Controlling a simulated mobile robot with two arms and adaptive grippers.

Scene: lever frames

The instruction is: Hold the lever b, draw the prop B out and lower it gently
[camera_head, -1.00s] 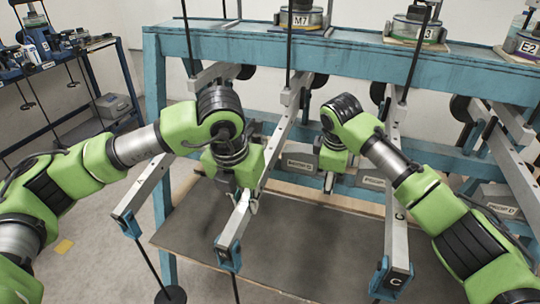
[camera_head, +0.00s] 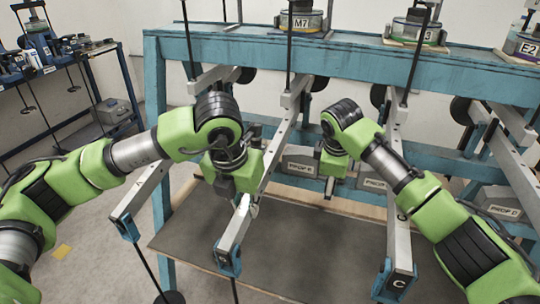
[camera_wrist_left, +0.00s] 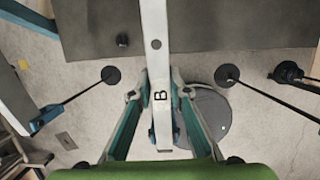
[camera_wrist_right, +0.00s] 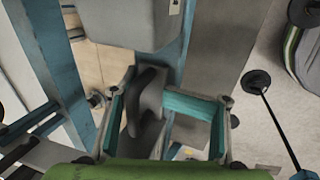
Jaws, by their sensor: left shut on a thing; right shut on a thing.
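Lever b (camera_head: 236,232) is the pale middle beam with a blue end. It carries the letter B in the left wrist view (camera_wrist_left: 161,97). My left gripper (camera_head: 248,207) is shut on lever b near its front end, one finger on each side. Prop B (camera_head: 301,166) is a grey labelled block behind and to the right of my left gripper. My right gripper (camera_head: 329,186) is beside it. In the right wrist view the grey block (camera_wrist_right: 135,22) has a dark handle (camera_wrist_right: 147,105) between my fingers. The fingertip contact is partly hidden.
Lever A (camera_head: 143,192) is at left and lever C (camera_head: 398,252) at right, near my right arm. The blue frame (camera_head: 350,62) bears weights on top. A dark board (camera_head: 300,240) lies below. Black rods hang from the levers.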

